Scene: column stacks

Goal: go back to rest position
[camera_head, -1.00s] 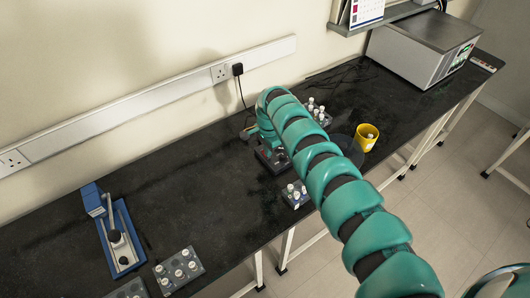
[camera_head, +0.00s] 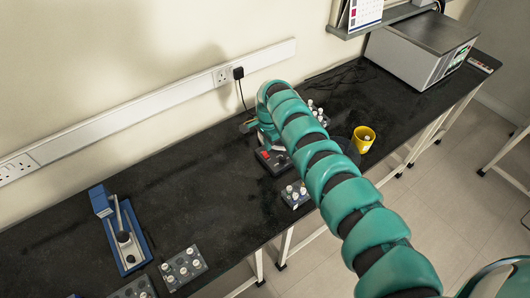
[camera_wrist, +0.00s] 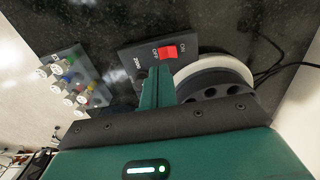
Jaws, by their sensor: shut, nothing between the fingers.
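My gripper shows in the wrist view (camera_wrist: 158,75) as green fingers close together, shut with nothing between them. The fingers overlap a dark device (camera_wrist: 142,54) with a red ON/OFF switch (camera_wrist: 170,52); I cannot tell whether they touch it. In the head view my teal arm reaches over the bench to this device (camera_head: 273,160), and my fingertips are hidden behind the arm.
The black bench (camera_head: 190,190) holds a blue lever press (camera_head: 127,250), a rack of white-capped pieces (camera_head: 184,268), a small rack (camera_head: 295,194), a yellow cup (camera_head: 364,138) and a grey box-shaped machine (camera_head: 420,52). The bench middle-left is clear.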

